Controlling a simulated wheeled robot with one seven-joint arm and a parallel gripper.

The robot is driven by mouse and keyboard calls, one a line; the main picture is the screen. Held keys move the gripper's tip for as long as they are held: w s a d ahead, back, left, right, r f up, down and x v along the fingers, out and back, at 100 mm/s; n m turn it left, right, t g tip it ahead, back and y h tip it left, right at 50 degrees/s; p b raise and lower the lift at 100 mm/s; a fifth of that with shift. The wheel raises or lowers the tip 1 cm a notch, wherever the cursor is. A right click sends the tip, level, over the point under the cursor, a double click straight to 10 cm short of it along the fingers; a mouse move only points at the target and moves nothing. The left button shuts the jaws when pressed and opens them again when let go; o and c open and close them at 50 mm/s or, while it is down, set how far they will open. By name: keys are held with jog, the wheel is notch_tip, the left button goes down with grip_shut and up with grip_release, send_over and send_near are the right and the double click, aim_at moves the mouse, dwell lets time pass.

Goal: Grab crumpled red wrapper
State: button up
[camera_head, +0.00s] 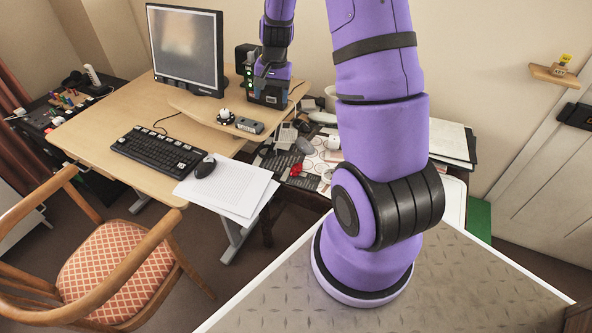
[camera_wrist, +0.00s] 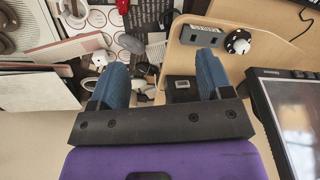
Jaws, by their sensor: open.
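A small crumpled red thing (camera_head: 296,170), likely the wrapper, lies among clutter on the lower surface to the right of the desk. A bit of red (camera_wrist: 122,5) also shows at the top edge of the wrist view, left of centre. My gripper (camera_wrist: 162,68) is open, with its two blue-padded fingers apart and nothing held between them. In the head view, the end of my arm is over the back right of the desk, by the monitor, and is apart from the red thing. The fingertips are hard to make out there.
The monitor (camera_head: 187,48) stands close by my gripper. A grey device (camera_head: 249,125) and a white-topped round object (camera_head: 225,116) sit on the desk's raised shelf. A keyboard (camera_head: 157,153), mouse (camera_head: 205,166) and papers (camera_head: 228,187) lie in front. A chair (camera_head: 115,258) stands at left.

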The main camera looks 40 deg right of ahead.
jog(key=s+d+f+m, duration=0.1)
jog(key=d+f, duration=0.1)
jog(key=f, duration=0.4)
jog(key=d+f+m+g, duration=0.1)
jog(key=d+f, duration=0.2)
jog(key=f, duration=0.2)
jog(key=s+d+f+m, duration=0.1)
jog(key=d+f, duration=0.1)
jog(key=f, duration=0.4)
jog(key=m, duration=0.1)
send_near(296, 167)
jog(key=f, duration=0.3)
jog(key=shift+d+f+g+y, duration=0.2)
jog(key=shift+f+g+y, duration=0.1)
jog(key=shift+y, duration=0.1)
jog(key=shift+s+a+f, duration=0.1)
jog(key=shift+a+f, duration=0.1)
jog(key=shift+f, duration=0.85)
jog(key=shift+w+a+f, duration=0.1)
jog(key=shift+a+f, duration=0.1)
jog(key=shift+f, duration=0.8)
jog(key=shift+s+a+f, duration=0.1)
jog(key=shift+a+f, duration=0.1)
jog(key=shift+f, duration=0.85)
jog(key=c, duration=1)
jog(key=shift+c, duration=0.2)
